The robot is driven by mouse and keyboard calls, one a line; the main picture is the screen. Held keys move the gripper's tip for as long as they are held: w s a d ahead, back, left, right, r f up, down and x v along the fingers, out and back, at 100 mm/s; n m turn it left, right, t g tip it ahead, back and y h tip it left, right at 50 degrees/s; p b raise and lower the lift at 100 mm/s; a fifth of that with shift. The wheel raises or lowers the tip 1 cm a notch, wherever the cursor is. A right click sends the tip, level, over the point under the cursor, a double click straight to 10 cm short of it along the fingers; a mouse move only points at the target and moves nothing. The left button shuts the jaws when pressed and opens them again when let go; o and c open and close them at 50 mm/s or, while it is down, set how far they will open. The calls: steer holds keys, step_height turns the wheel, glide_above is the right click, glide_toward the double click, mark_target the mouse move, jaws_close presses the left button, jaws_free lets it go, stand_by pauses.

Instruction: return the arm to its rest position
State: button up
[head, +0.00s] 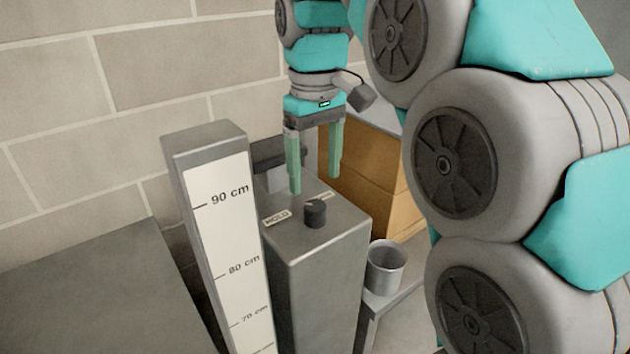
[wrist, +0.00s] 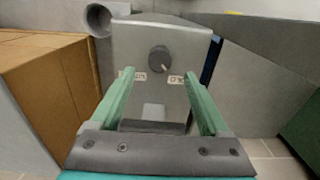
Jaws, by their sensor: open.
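My gripper (head: 315,165) hangs with its green fingers pointing down, just above the top of a grey metal box (head: 325,290). The fingers are apart with nothing between them. In the wrist view my gripper (wrist: 152,90) also shows open, its fingers on either side of a dark round knob (wrist: 159,60) beyond the tips. The knob stands on the box top in the head view (head: 315,212), beside a label that reads "HOLD". A second label is partly hidden by a finger in the wrist view. My arm rises from the gripper to the upper right.
A measuring post (head: 225,230) marked in cm stands left of the box. A metal cup (head: 385,268) sits on a ledge to its right. Cardboard boxes (head: 355,165) are behind, near a block wall (head: 150,70). A grey flat surface (head: 90,295) lies at lower left.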

steer(key=shift+r, duration=0.25)
steer(key=s+d+f+m, duration=0.2)
steer(key=s+d+f, duration=0.2)
steer(key=s+f, duration=0.3)
steer(key=s+d+f+m+g, duration=0.1)
steer(key=s+d+f, duration=0.3)
steer(key=s+f, duration=0.4)
steer(key=s+d+f+m, duration=0.4)
steer(key=s+f, duration=0.3)
steer(key=s, duration=0.2)
steer(key=shift+s+d+f+g, duration=0.3)
steer(key=shift+s+f+g, duration=0.05)
steer(key=shift+s+g, duration=0.05)
